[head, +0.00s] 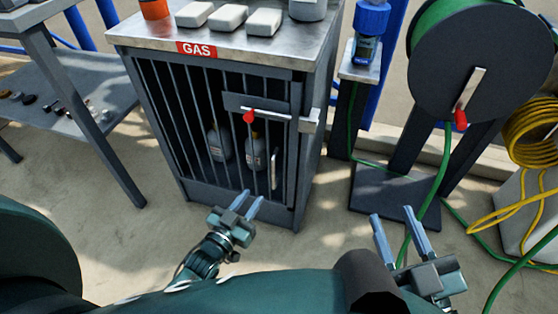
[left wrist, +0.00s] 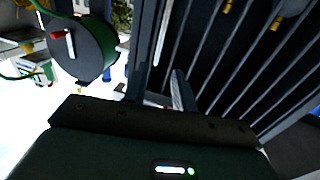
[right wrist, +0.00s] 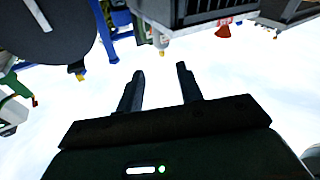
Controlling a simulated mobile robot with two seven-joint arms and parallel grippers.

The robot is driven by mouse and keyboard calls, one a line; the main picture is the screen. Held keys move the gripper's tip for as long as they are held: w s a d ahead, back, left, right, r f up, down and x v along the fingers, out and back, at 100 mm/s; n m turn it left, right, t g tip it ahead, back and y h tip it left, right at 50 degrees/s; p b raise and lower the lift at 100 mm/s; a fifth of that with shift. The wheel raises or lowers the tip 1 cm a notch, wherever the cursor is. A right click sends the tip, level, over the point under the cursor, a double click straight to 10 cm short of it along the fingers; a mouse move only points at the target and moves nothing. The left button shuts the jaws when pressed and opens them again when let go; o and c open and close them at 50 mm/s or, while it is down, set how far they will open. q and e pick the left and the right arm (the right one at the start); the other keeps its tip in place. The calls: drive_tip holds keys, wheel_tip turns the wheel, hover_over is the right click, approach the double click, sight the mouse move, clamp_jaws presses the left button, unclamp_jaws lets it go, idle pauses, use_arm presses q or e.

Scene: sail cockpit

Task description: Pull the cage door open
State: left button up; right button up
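The grey GAS cage (head: 296,180) stands ahead of me, with its barred door (head: 225,110) looking closed. A sliding bolt with a red knob (head: 249,116) lies across the door's upper right, pointing at a metal bracket (head: 311,121); I cannot tell whether it sits inside the bracket. A pale upright handle (head: 275,170) is on the door's right side. My left gripper (head: 252,196) is open and empty, low before the door and slightly left of the handle. A pale bar, probably the handle, shows beyond its fingers in the left wrist view (left wrist: 162,38). My right gripper (head: 396,218) is open and empty, right of the cage.
Gas bottles (head: 255,152) stand behind the bars. White blocks (head: 228,18) lie on the cage top. A hose reel (head: 450,85) on a dark stand is at right, its green hose trailing over the floor. A metal table (head: 70,80) is at left. Floor before the cage is clear.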

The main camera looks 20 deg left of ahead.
use_arm(q)
drive_tip(key=b, duration=0.4)
hover_over(274, 186)
drive_tip(key=shift+w+a, duration=0.1)
drive_tip(key=shift+w, duration=0.15)
use_arm(e)
drive_tip(key=shift+a+f+m+y, duration=0.15)
drive_tip(key=shift+a+m+y, duration=0.25)
drive_tip(key=shift+m+y, duration=0.1)
use_arm(q)
clamp_jaws()
